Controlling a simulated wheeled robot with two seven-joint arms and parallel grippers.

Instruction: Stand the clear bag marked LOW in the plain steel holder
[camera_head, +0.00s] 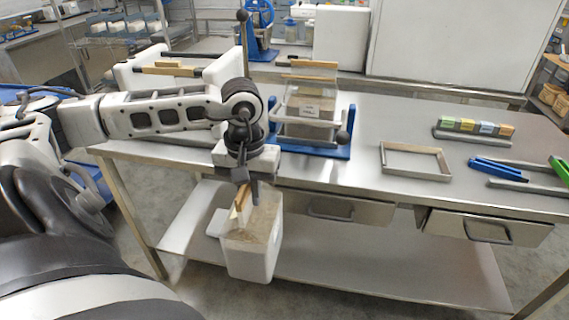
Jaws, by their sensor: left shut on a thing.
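My left gripper (246,190) points down in front of the table's near edge. It is shut on the tan and white grip of a white tub (252,262) filled with brown material, which hangs below the tabletop level. A clear bag (310,104) of brown material with a tan strip along its top stands upright in a blue-based frame on the table, behind the gripper. Its label is too small to read. My right gripper is not in view.
A block rack (474,128), blue (495,170) and green-handled tools lie at the right. Bare steel tabletop surrounds the empty frame. Two drawers stick out below the front edge.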

